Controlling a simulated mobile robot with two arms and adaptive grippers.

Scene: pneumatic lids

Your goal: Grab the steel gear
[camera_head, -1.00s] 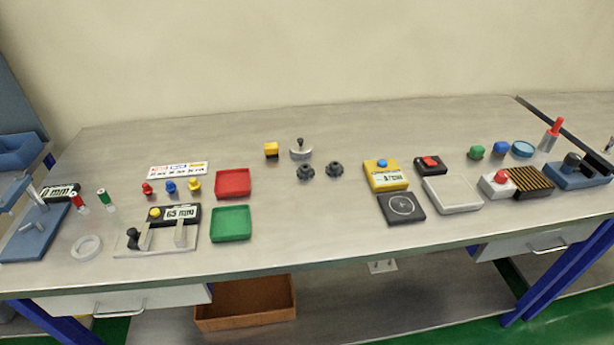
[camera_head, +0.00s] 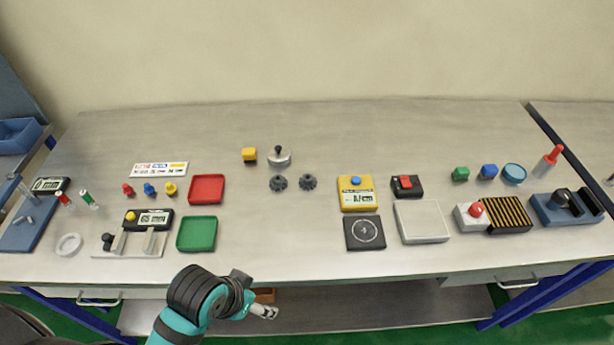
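Two small dark grey gear-shaped pieces lie side by side near the middle of the bench, a left one (camera_head: 277,184) and a right one (camera_head: 308,182). They look alike, and I cannot tell by colour which is steel. A silver round piece with a dark knob (camera_head: 279,158) stands just behind them. My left gripper (camera_head: 265,312) is low in front of the bench's front edge, well away from the gears. Its fingers are small and seen edge-on, so I cannot tell whether they are open. My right gripper is out of view.
A red tray (camera_head: 207,189) and a green tray (camera_head: 197,234) lie left of the gears. A yellow device with a display (camera_head: 357,194) and a black square pad (camera_head: 365,233) stand to the right. The bench top (camera_head: 285,230) in front of the gears is clear.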

